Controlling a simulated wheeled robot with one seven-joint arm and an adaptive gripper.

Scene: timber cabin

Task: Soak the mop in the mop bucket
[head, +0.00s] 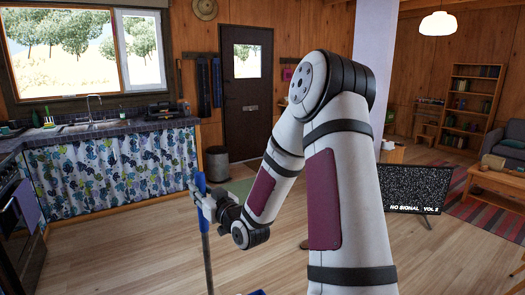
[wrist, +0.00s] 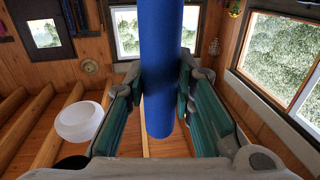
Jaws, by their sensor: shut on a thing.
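The mop stands roughly upright in the head view, with a blue grip at the top and a grey shaft (head: 207,262) running down past the bottom edge. My gripper (head: 203,203) is shut around the blue grip. In the wrist view the blue mop handle (wrist: 160,40) passes between both green-padded fingers of my gripper (wrist: 161,82). The mop's head is out of view. A small blue edge (head: 258,292) shows at the bottom of the head view, partly behind my arm; I cannot tell whether it is the mop bucket.
A counter with a sink (head: 88,126) and patterned curtain (head: 115,170) runs along the left. A dark bin (head: 217,163) stands near the door (head: 246,95). A television (head: 413,188) stands on the right, before a striped rug (head: 470,212). Wooden floor (head: 130,245) is clear at front left.

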